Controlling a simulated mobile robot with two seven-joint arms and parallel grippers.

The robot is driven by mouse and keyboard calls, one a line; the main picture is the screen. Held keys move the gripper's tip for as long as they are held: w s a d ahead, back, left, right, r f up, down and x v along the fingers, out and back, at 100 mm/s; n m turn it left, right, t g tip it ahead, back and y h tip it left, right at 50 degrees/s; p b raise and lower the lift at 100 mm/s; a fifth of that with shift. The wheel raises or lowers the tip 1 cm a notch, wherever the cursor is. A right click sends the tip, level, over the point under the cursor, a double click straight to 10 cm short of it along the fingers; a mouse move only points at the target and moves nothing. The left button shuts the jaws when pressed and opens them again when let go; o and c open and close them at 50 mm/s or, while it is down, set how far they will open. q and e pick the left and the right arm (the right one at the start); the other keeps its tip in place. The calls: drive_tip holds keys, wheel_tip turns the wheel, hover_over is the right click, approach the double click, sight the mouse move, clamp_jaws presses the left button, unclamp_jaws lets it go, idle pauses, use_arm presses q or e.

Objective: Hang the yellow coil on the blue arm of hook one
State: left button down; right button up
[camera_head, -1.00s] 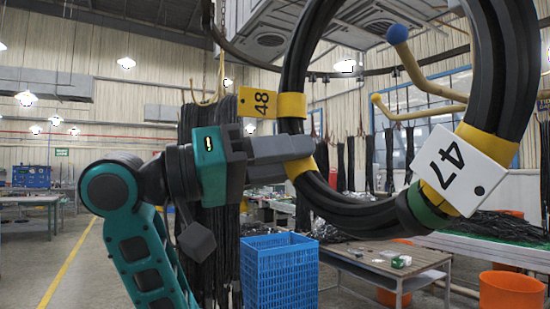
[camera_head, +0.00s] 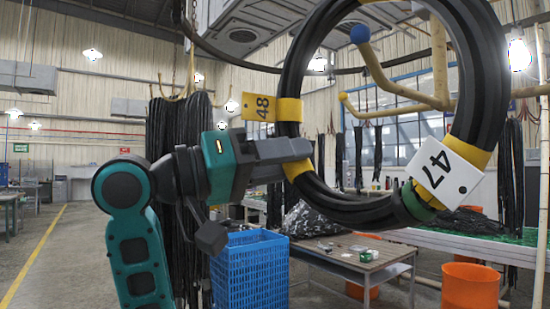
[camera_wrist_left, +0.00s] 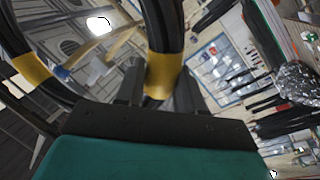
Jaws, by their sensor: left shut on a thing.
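The coil is a ring of black hose (camera_head: 487,75) with yellow bands, a yellow tag "48" (camera_head: 258,106) and a white tag "47" (camera_head: 446,172). My left gripper (camera_head: 295,150) is shut on its left side at a yellow band; the band also shows between the fingers in the left wrist view (camera_wrist_left: 163,74). The coil hangs upright in the air. A yellow hook (camera_head: 440,65) with a blue-tipped arm (camera_head: 360,33) shows through the ring's opening; I cannot tell whether the tip is inside the ring or behind it. My right gripper is not in view.
A blue crate (camera_head: 250,268) stands below my gripper. A wooden table (camera_head: 365,262) with small items is right of it, and orange bins (camera_head: 470,287) stand farther right. Other black hoses (camera_head: 165,215) hang behind my left arm. Open floor lies at left.

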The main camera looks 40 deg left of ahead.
use_arm(q)
drive_tip(key=w+d+f+b, duration=0.2)
drive_tip(key=w+d+f, duration=0.1)
drive_tip(key=w+f, duration=0.3)
drive_tip(key=shift+w+b, duration=0.3)
drive_tip(key=shift+w, duration=0.65)
idle(0.9)
idle(0.7)
